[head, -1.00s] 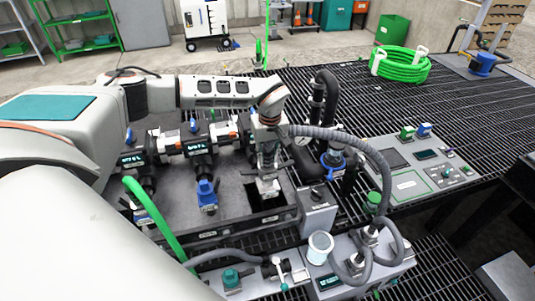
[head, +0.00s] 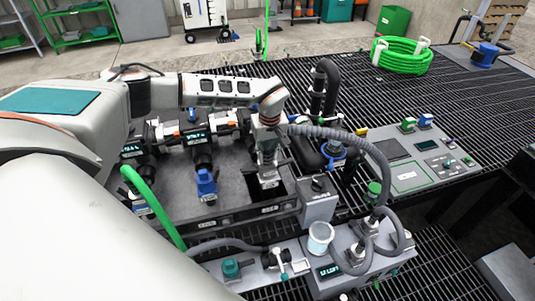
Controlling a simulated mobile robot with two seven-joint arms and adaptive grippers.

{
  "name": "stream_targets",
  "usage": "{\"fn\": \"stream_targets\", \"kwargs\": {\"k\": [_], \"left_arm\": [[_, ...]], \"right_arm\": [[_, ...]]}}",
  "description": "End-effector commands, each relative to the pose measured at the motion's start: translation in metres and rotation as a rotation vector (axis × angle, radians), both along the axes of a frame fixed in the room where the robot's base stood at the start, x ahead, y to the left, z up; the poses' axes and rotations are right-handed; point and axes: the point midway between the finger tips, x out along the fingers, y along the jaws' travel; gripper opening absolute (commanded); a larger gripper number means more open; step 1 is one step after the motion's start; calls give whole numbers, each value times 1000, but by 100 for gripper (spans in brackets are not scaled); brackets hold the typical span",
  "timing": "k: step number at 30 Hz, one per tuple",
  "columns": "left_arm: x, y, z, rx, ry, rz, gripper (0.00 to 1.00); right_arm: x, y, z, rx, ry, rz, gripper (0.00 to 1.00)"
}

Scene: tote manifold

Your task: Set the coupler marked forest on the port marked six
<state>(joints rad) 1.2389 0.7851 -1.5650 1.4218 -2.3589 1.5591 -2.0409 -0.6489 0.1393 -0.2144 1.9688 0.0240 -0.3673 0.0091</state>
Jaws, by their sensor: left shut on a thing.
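My left gripper (head: 268,174) points down over the dark opening at the right end of the grey manifold tray (head: 233,190). It is shut on a small grey coupler (head: 269,182), mostly hidden by the fingers. I cannot read its mark or tell whether it touches anything below. A blue coupler-like fitting (head: 205,183) stands on the tray to the left of the gripper. Small label plates line the tray's front edge, too small to read, so I cannot tell which port is six. My right gripper is not in view.
A grey box (head: 318,202) stands close to the right of the gripper. Black valve bodies (head: 200,150) with blue handles lie behind-left. A grey hose loops from my arm to a front unit (head: 329,274). A control panel (head: 420,163) and coiled green hose (head: 402,57) are right.

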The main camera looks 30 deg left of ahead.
Motion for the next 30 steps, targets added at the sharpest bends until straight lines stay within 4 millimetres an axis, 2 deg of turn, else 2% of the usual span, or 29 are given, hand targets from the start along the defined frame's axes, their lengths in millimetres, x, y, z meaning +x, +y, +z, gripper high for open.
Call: {"fn": "stream_targets", "kwargs": {"k": [4, 5, 6, 7, 16, 20, 23, 30], "left_arm": [[1, 0, 1, -1, -2, 0, 0], [1, 0, 1, -1, -2, 0, 28], [1, 0, 1, -1, -2, 0, 39], [1, 0, 1, 0, -1, 0, 43], [-1, 0, 0, 0, 1, -1, 43], [0, -1, 6, 0, -1, -1, 43], [0, -2, 20, 0, -3, -1, 43], [-4, -6, 68, 0, -5, -1, 43]], "right_arm": [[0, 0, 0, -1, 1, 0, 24], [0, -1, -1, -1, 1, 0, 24], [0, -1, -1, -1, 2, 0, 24], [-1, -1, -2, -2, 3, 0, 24], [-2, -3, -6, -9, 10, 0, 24], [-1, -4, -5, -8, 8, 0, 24], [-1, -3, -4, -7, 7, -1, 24], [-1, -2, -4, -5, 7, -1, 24]]}}
